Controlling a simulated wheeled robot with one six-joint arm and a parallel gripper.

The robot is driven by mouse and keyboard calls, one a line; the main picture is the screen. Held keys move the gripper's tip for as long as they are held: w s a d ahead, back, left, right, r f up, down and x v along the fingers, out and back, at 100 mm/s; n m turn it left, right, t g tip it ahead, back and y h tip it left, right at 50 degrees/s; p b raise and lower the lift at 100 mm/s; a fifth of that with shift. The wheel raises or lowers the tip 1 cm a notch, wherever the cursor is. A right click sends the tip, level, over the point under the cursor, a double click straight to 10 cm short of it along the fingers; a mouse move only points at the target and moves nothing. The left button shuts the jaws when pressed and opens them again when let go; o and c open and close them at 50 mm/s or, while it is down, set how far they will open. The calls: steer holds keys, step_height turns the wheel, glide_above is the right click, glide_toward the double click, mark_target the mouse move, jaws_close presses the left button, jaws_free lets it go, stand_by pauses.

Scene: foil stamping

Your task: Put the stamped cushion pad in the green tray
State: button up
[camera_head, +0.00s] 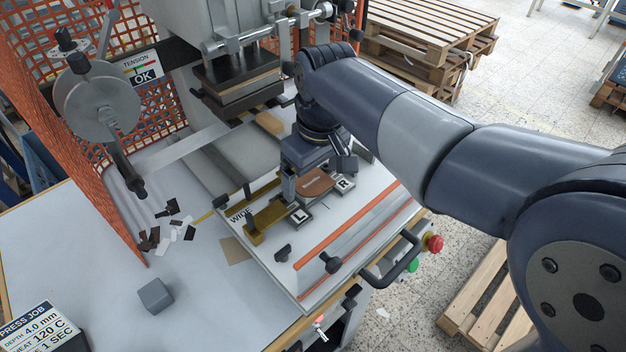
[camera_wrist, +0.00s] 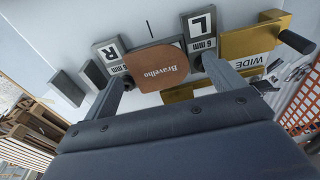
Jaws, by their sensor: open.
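The stamped cushion pad (camera_head: 318,183) is a brown leather-like piece with rounded corners, lying on the press table between the blocks marked L (camera_head: 300,215) and R (camera_head: 344,183). In the wrist view the pad (camera_wrist: 157,68) shows the pale word "Bravelho" and lies over a dark grey plate. My gripper (camera_head: 308,190) is low over the pad and open. In the wrist view its two fingers (camera_wrist: 163,78) stand apart, one on either side of the pad; whether they touch it I cannot tell. I see no green tray in either view.
A brass WIDE stop (camera_head: 262,222) lies left of the pad. The press head (camera_head: 238,80) hangs behind. An orange rail (camera_head: 350,225) and black handle (camera_head: 395,260) line the front.

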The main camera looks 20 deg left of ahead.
steer(key=shift+f, duration=0.25)
stand_by(0.3)
steer(key=c, duration=1.1)
steer(key=shift+r, duration=0.1)
steer(key=shift+c, duration=0.2)
